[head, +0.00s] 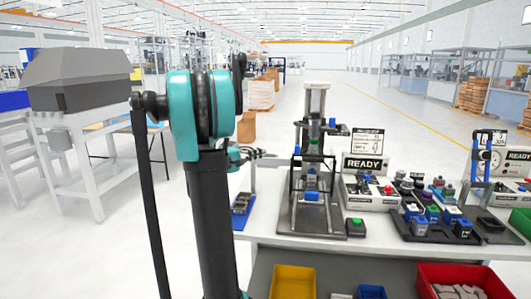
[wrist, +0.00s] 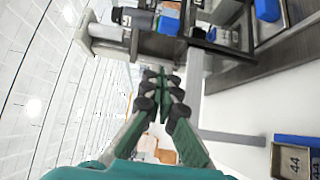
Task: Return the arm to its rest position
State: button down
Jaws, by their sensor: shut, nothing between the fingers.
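My gripper (wrist: 158,76) points away from the wrist camera, with its green fingers drawn together and nothing held. In the head view my gripper (head: 268,155) is partly hidden behind my teal and black arm. It is raised above the left part of the workbench, just left of the black press stand (head: 311,215). In the wrist view the scene is strongly tilted. My fingertips appear near bench equipment, but I cannot tell the gap.
The white workbench (head: 270,228) carries a READY sign (head: 363,166), a green-button box (head: 355,226) and several small parts. A yellow bin (head: 293,283) and a red bin (head: 463,279) sit below. A grey machine (head: 80,78) stands left. Open floor lies behind.

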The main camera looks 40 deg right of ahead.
jog(key=shift+a, duration=0.25)
jog(key=s+a+f+t+y, duration=0.25)
jog(key=a+f+y, duration=0.25)
jog(key=a+f, duration=0.45)
jog(key=s+a+f+t+y, duration=0.2)
jog(key=s+a+f+y, duration=0.2)
jog(key=a+f, duration=0.55)
jog(key=s+a+f+y, duration=0.2)
jog(key=s+a+y, duration=0.1)
jog(key=a, duration=0.5)
jog(key=s+a+f+y, duration=0.3)
jog(key=a, duration=0.4)
jog(key=s+a+f+y, duration=0.3)
jog(key=a, duration=0.5)
jog(key=shift+s+a+f+n+t, duration=0.2)
jog(key=shift+s+a+n+t, duration=0.1)
jog(key=shift+n+t, duration=0.15)
